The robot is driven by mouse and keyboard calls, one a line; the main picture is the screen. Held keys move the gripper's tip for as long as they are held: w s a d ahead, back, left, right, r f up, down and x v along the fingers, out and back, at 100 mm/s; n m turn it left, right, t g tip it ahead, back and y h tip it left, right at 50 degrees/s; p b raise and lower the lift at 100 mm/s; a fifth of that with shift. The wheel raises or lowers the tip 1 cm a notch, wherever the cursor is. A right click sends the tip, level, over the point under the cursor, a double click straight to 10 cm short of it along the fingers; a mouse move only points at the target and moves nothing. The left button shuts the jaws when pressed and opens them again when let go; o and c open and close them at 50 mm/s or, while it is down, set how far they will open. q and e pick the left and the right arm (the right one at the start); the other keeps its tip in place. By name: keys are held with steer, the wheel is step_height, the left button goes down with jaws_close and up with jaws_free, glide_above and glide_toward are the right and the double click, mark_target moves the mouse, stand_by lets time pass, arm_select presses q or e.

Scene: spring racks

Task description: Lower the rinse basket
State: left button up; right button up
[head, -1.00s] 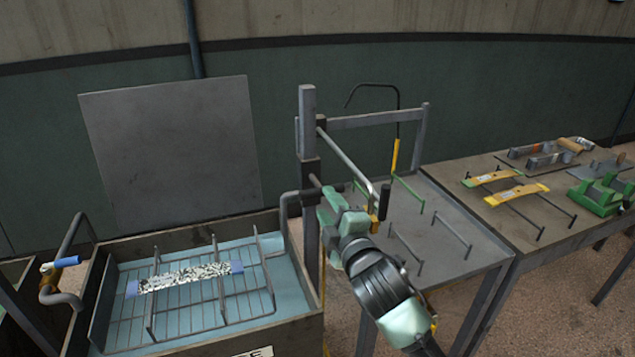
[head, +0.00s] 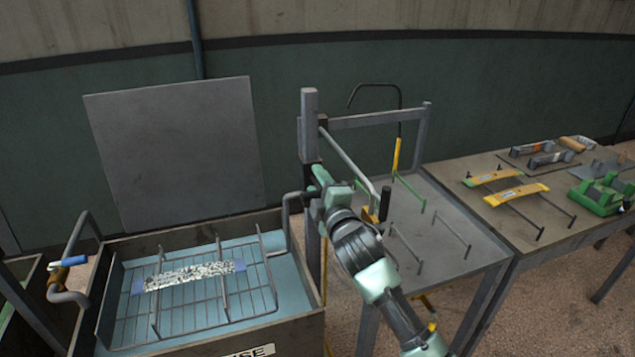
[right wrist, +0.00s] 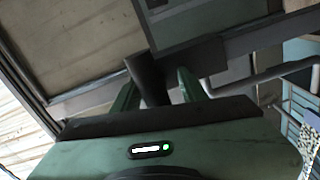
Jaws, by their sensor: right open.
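The rinse basket (head: 190,316), a grey wire rack, sits in the blue liquid of the rinse tank (head: 248,346). A speckled strip with blue ends (head: 190,275) lies across it. A bent grey bar (head: 286,215) runs between the post (head: 310,108) and the tank. My right gripper (head: 318,178) is at the post, right of the tank. In the right wrist view my open fingers (right wrist: 157,92) stand either side of a dark bar-like part (right wrist: 147,76); contact cannot be told. My left gripper is out of view.
A slanted lever with a black grip (head: 385,203) hangs close to my right arm. A grey table (head: 440,215) with small wire stands is behind it. A second table (head: 545,215) holds yellow springs and green parts. A grey panel (head: 175,150) stands behind the tank.

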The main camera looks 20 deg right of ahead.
jaws_close()
steer(key=shift+f, duration=0.1)
stand_by(1.2)
